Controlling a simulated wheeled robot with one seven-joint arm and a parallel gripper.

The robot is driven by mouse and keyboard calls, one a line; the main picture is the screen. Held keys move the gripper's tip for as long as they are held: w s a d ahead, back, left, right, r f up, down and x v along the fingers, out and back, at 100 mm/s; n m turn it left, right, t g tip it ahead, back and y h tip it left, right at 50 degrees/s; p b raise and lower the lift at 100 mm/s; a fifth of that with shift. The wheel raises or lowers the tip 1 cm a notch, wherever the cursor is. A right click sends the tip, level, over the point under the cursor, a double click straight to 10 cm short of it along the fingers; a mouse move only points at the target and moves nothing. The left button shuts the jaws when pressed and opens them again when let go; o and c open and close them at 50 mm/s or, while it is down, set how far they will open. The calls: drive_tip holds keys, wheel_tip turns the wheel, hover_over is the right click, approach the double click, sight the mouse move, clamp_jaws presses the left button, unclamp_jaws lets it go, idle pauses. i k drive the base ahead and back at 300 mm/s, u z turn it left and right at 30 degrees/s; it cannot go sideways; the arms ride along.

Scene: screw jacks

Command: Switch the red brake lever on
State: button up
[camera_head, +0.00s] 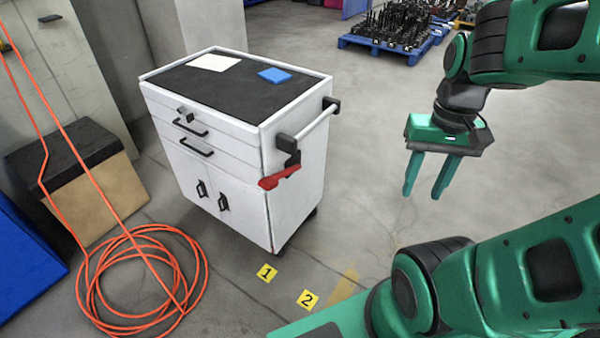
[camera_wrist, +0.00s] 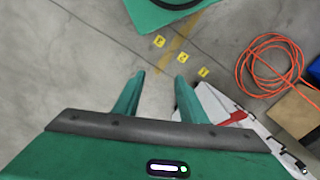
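The red brake lever (camera_head: 279,178) sticks out low on the right side of the white tool cart (camera_head: 240,180), below the cart's side handle. It also shows in the wrist view (camera_wrist: 232,118), just right of the fingers. My gripper (camera_head: 424,194) hangs in the air to the right of the cart, well apart from the lever, with its fingers pointing down. The two green fingers are spread with nothing between them, and they also show in the wrist view (camera_wrist: 158,88) above the concrete floor.
An orange hose (camera_head: 140,275) lies coiled on the floor left of the cart. Yellow markers (camera_head: 267,273) lie on the floor in front. A cardboard box (camera_head: 95,200) stands at left. A blue pallet (camera_head: 385,45) with dark parts is at the back. Floor right of the cart is clear.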

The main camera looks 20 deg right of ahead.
sight(268, 182)
drive_tip(key=z, duration=0.75)
drive_tip(key=k, duration=0.8)
drive_tip(key=u, duration=0.65)
drive_tip(key=i, duration=1)
